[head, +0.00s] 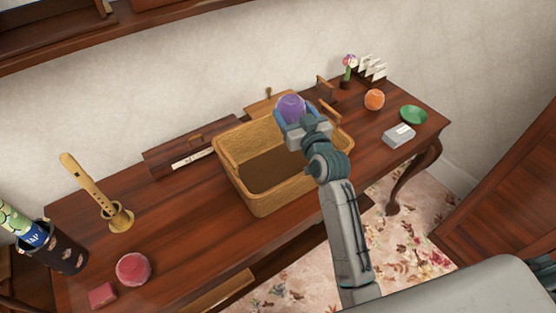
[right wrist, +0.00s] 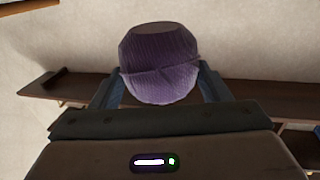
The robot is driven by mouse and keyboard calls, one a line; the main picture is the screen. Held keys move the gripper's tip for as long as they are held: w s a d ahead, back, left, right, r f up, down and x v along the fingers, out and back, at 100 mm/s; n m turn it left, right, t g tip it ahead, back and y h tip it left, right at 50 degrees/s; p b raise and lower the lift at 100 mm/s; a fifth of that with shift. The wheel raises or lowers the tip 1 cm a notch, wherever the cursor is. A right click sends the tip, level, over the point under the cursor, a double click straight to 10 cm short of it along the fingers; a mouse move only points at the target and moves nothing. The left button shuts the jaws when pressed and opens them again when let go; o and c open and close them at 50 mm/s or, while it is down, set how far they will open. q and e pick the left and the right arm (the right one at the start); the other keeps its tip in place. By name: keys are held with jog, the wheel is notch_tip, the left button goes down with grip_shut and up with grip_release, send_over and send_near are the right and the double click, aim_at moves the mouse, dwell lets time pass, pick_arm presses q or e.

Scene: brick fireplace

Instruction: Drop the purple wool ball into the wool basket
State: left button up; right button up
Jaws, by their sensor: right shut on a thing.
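The purple wool ball (head: 291,107) is between the fingers of my right gripper (head: 296,117), which is shut on it. The ball also shows large in the right wrist view (right wrist: 160,65), with a blue finger at each side. The wool basket (head: 236,180) is an open, tan woven box on the wooden table. In the head view the ball and gripper appear over the basket's back right part, and my right arm hides some of its right side. The exact height of the ball above the rim is hard to tell. My left gripper is in neither view.
On the table (head: 170,220) stand a recorder on a stand (head: 120,218), a pink ball (head: 133,268) and a red block (head: 102,295) at left.

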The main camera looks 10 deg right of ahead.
jog(key=shift+s+f+b, duration=0.1)
jog(key=shift+f+b, duration=0.3)
jog(key=shift+f, duration=0.25)
jog(key=f+b, duration=0.3)
jog(key=shift+w+f, duration=0.3)
jog(key=shift+w, duration=0.1)
jog(key=shift+s+f+b, duration=0.15)
jog(key=shift+f+b, duration=0.25)
jog(key=o, duration=1)
jog(key=shift+o, duration=0.2)
